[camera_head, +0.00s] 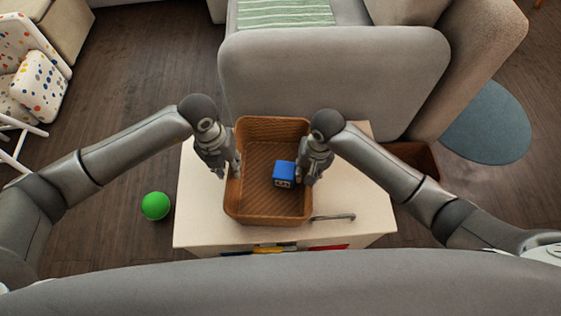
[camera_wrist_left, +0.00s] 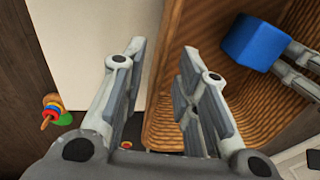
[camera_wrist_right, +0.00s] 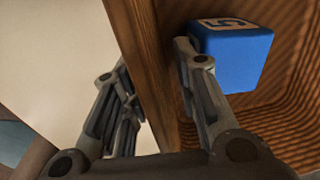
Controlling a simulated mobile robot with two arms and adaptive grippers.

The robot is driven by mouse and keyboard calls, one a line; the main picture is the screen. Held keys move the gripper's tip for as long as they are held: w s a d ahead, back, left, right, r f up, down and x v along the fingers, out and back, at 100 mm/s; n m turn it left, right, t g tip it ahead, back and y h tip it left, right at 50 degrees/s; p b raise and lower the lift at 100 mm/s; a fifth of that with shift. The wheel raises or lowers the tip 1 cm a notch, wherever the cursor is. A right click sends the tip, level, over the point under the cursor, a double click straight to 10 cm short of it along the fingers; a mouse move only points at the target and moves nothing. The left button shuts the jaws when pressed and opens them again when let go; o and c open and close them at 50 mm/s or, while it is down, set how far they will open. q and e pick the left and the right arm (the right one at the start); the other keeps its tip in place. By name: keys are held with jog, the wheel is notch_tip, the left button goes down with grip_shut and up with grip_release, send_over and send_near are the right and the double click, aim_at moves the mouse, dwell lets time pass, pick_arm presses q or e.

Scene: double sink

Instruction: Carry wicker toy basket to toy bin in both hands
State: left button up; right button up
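The wicker toy basket (camera_head: 268,128) stands on a pale tabletop, with a blue block (camera_head: 284,173) inside near its right wall. The basket also shows in the left wrist view (camera_wrist_left: 195,35) and right wrist view (camera_wrist_right: 145,50). My left gripper (camera_head: 232,170) is open at the basket's left rim, one finger outside and one inside. My right gripper (camera_head: 312,172) is open at the right rim, its fingers on either side of the wall, the inner one beside the block. A brown open container (camera_head: 418,155), possibly the toy bin, is partly hidden behind my right arm.
The pale table (camera_head: 205,225) has a grey handle-like item (camera_head: 333,217) on it. A green ball (camera_head: 155,206) lies on the floor at left. A grey sofa (camera_head: 330,75) stands close behind the table. A blue round rug (camera_head: 490,122) is at right.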

pick_arm(q)
jog(key=r, duration=0.4)
jog(key=shift+a, duration=0.2)
jog(key=shift+r, duration=0.15)
pick_arm(e)
jog(key=shift+r, duration=0.15)
notch_tip(320, 180, up, 12)
jog(key=d, duration=0.1)
jog(key=shift+s+d+f, duration=0.1)
jog(key=shift+f, duration=0.1)
